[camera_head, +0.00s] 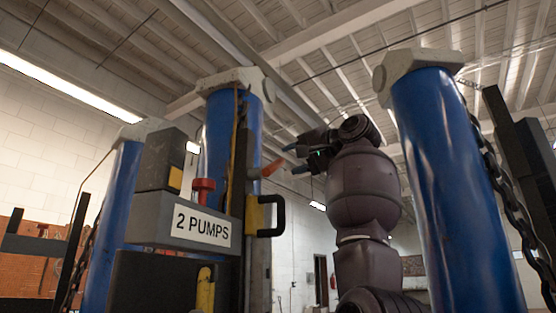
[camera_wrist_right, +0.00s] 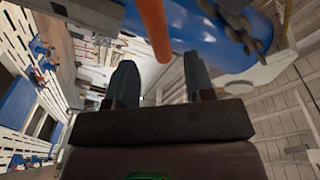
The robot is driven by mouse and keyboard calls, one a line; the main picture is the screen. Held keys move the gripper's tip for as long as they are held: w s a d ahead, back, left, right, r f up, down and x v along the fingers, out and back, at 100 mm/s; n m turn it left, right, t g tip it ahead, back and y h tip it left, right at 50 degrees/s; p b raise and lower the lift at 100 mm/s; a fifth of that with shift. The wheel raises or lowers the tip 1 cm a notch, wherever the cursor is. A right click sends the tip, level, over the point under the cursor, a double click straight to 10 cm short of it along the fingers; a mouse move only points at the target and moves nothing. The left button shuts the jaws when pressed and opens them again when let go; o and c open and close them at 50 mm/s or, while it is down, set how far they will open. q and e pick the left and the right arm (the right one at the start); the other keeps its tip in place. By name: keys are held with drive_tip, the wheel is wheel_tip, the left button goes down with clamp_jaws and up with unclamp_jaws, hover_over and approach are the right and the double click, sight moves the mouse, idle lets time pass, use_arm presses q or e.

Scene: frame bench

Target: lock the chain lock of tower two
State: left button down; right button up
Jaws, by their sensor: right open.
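The orange lever (camera_head: 272,168), seemingly the chain lock's handle, juts from the dark upright beside the middle blue tower (camera_head: 217,140). My right gripper (camera_head: 295,158) is raised to the right of the lever, its fingers pointing left at it. In the right wrist view the lever's orange rod (camera_wrist_right: 154,30) comes down from the top edge. Its end lies near the gap between the open fingers (camera_wrist_right: 161,68); contact cannot be told. A chain (camera_wrist_right: 243,28) hangs by the blue tower (camera_wrist_right: 195,25) there. My left gripper is not in view.
A grey box marked "2 PUMPS" (camera_head: 200,224) with a red knob (camera_head: 204,190) and a black handle (camera_head: 273,215) stands in front of the middle tower. Another blue tower (camera_head: 448,190) with a chain (camera_head: 508,190) rises at right.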

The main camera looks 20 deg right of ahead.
sight(282, 163)
drive_tip(key=shift+p+x, duration=0.9)
drive_tip(key=shift+x, duration=1.9)
clamp_jaws()
